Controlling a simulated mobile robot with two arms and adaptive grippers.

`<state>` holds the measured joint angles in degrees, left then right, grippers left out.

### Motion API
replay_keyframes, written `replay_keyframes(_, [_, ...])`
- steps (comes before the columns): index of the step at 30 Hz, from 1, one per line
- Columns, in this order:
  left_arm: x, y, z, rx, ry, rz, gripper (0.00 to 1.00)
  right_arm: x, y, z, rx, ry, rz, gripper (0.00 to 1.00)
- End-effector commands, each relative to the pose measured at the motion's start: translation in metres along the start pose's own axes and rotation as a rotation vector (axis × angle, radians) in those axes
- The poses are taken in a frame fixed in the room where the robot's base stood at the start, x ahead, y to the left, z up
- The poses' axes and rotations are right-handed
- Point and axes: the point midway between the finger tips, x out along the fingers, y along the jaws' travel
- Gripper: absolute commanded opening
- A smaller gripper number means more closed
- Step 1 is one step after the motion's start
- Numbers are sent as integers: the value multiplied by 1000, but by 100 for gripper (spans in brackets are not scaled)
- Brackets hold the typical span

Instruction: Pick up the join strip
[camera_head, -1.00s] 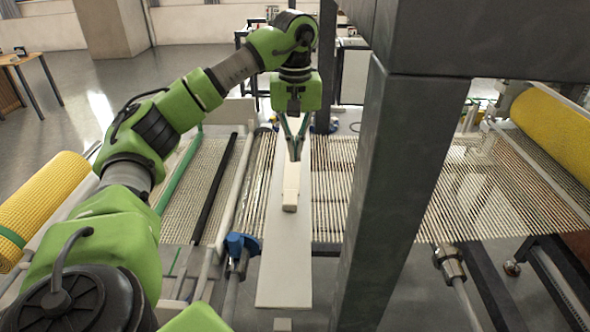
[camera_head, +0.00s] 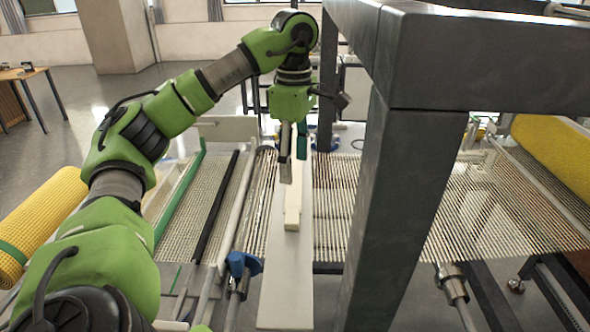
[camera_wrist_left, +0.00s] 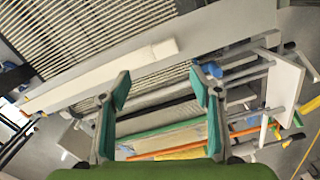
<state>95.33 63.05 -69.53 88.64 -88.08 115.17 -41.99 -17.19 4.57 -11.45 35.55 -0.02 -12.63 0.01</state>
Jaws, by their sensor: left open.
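The join strip, seen as a cream bar (camera_head: 293,202), lies lengthwise on a long pale board (camera_head: 285,290) in the head view. My left gripper (camera_head: 294,148) is above the strip's far part, pointing down, with its fingers apart. In the left wrist view the fingers of the left gripper (camera_wrist_left: 160,88) are wide open and nothing is between their tips. Contact cannot be told. My right gripper is not in view.
Mesh strands (camera_head: 335,190) run beneath the board. A dark post and beam (camera_head: 385,200) stand close to the right of the board. Yellow rolls lie at left (camera_head: 45,215) and right (camera_head: 560,150). A blue clamp (camera_head: 240,265) sits left of the board.

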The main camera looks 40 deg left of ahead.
Motion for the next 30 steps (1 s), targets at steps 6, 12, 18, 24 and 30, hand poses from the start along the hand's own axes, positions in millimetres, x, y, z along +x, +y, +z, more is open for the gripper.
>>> replay_keyframes(6, [-3,-8,1,-272,0,-2,58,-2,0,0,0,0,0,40])
replay_keyframes(12, [12,-9,1,-326,2,-5,58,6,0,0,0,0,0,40])
replay_keyframes(18, [47,-10,1,-324,2,-7,58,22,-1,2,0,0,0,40])
replay_keyframes(24, [74,-10,1,-323,1,-6,58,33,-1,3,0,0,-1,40])
replay_keyframes(30, [84,-9,1,-324,0,-2,58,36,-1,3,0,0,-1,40])
